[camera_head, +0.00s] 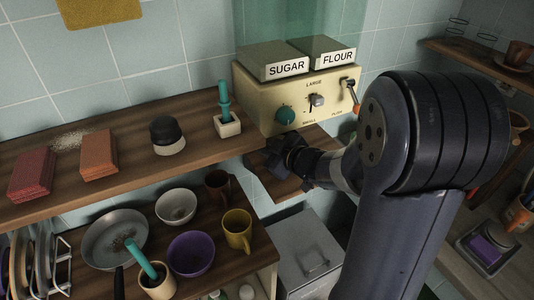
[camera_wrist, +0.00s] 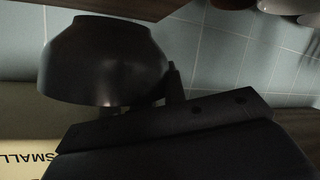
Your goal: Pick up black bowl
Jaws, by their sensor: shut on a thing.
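A black bowl (camera_wrist: 105,62) fills the upper left of the wrist view, dark and rounded, with its narrower end up in the picture. My gripper (camera_wrist: 165,95) is shut on its edge; a dark finger shows against the bowl's lower right side. In the head view my gripper (camera_head: 290,155) is just below the front of the cream sugar and flour machine (camera_head: 296,96), over a small wooden shelf (camera_head: 283,186). The bowl is hard to tell from the dark gripper there, and its contact with the shelf is hidden.
A teal-handled tool in a cream holder (camera_head: 228,122) stands on the upper shelf left of the machine. Below are a purple bowl (camera_head: 191,254), a white bowl (camera_head: 176,207), a yellow mug (camera_head: 237,231) and a pan (camera_head: 115,238). A grey bin (camera_head: 307,250) stands beneath.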

